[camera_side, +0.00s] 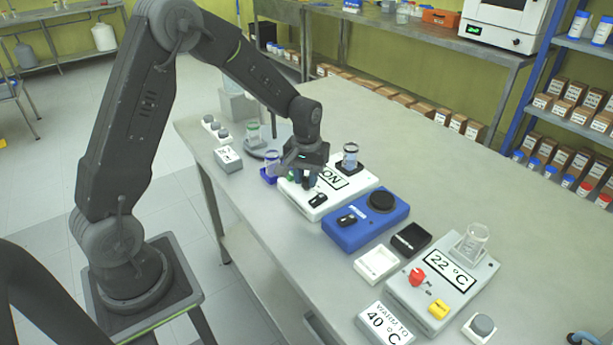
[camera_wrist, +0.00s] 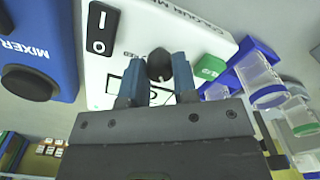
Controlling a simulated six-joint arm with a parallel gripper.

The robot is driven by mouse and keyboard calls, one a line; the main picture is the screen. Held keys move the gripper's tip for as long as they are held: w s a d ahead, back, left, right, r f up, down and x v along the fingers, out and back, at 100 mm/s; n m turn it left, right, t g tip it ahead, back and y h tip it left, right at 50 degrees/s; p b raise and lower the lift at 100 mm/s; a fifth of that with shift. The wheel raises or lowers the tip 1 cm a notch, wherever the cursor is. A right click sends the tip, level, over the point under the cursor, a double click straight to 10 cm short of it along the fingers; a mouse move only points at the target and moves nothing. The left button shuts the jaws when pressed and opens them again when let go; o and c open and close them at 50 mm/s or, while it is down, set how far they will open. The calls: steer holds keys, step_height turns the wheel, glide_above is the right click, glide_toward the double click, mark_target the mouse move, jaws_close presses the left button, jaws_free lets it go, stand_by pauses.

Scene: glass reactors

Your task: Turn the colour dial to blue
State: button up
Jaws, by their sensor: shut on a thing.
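The white colour meter (camera_side: 300,200) stands on the bench, with "ON" on its display in the side view. Its black colour dial (camera_wrist: 159,68) shows in the wrist view, between the blue fingers of my gripper (camera_wrist: 158,62). The gripper is shut on the dial, one finger on each side. In the side view my gripper (camera_side: 308,178) points down over the meter and hides the dial. A black O/I switch (camera_wrist: 100,28) is on the same face.
A vial (camera_side: 350,155) stands in a black holder on the meter's far side. The blue mixer (camera_side: 365,225) is close on the right. A blue-based container (camera_side: 269,173) is close on the left. A heater reading 22 °C (camera_side: 440,285) stands farther right.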

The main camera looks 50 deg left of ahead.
mark_target(306, 179)
steer(key=shift+n, duration=1.1)
steer(key=o, duration=0.9)
step_height(306, 179, up, 14)
steer(key=shift+f, duration=0.1)
